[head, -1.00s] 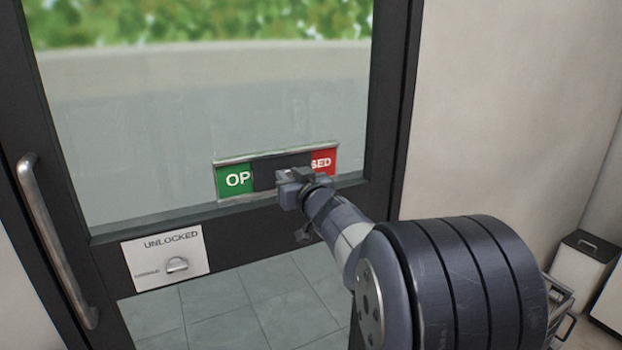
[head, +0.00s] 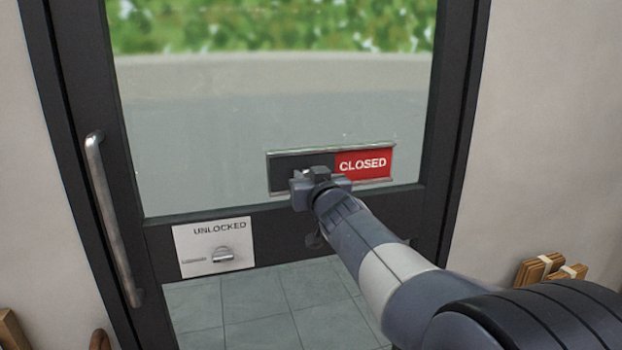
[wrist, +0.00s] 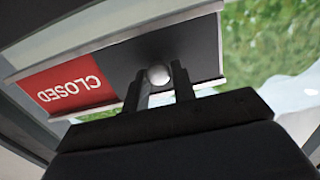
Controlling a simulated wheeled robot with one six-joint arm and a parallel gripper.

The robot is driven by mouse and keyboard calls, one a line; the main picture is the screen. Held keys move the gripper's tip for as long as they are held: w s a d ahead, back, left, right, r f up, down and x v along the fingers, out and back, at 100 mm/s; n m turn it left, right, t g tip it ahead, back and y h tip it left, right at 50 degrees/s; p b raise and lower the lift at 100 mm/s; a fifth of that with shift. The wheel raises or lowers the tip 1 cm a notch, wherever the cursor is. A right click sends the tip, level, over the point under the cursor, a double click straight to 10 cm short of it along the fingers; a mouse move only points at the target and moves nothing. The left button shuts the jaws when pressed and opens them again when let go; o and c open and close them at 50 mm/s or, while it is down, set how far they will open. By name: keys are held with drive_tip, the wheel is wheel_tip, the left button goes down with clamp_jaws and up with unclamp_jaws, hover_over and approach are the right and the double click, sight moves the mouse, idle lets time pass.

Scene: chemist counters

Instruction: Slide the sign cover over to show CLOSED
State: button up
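The sign on the glass door has a dark sliding cover (head: 297,163) at its left end, hiding the green part with OPEN. The red CLOSED panel (head: 363,165) is fully bare at the right. In the wrist view the red panel (wrist: 65,90) appears upside down, with the dark cover (wrist: 205,50) beside it. My gripper (head: 312,173) is at the lower part of the cover. In the wrist view my gripper (wrist: 159,80) has one finger on each side of the cover's pale round knob (wrist: 158,75), close against it.
A metal door handle (head: 110,215) stands at the left. Wooden items (head: 540,268) lie at the lower right. The glass around the sign is clear.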

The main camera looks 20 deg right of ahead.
drive_tip(key=o, duration=0.4)
drive_tip(key=shift+a, duration=0.25)
drive_tip(key=shift+d, duration=0.1)
drive_tip(key=shift+s+d+p, duration=0.15)
drive_tip(key=shift+s+p, duration=0.75)
drive_tip(key=shift+s, duration=4.55)
drive_tip(key=shift+w, duration=0.1)
drive_tip(key=w+b, duration=0.1)
drive_tip(key=w, duration=1)
drive_tip(key=shift+b, duration=0.35)
drive_tip(key=shift+s+d, duration=0.15)
drive_tip(key=shift+d, duration=0.1)
